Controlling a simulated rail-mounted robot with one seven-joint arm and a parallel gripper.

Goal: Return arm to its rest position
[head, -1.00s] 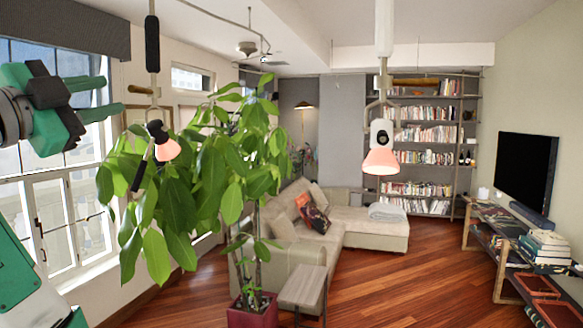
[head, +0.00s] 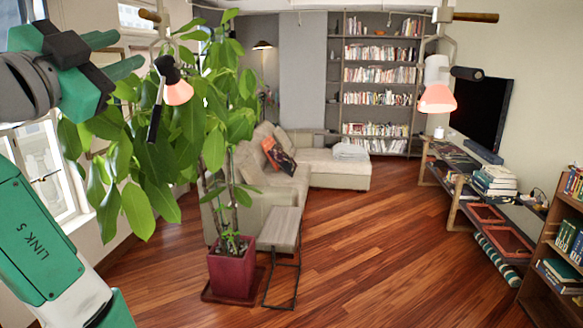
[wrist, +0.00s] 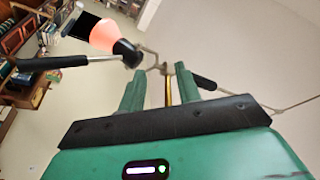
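My gripper (head: 128,54) is at the upper left of the head view, raised in front of the window. Its two green fingers are apart with nothing between them there. In the wrist view my gripper (wrist: 158,82) also shows its fingers spread, and a thin brass rod (wrist: 168,92) of a hanging lamp appears in line with the gap. I see no contact with the rod. My green arm link marked LINK 5 fills the lower left of the head view.
A leafy potted plant (head: 232,265) stands close on the right of my arm. Hanging lamps (head: 178,92) and (head: 437,98) are near. A sofa (head: 335,170), side table (head: 280,229) and bookshelves (head: 378,75) lie beyond. The wooden floor (head: 370,250) in the middle is clear.

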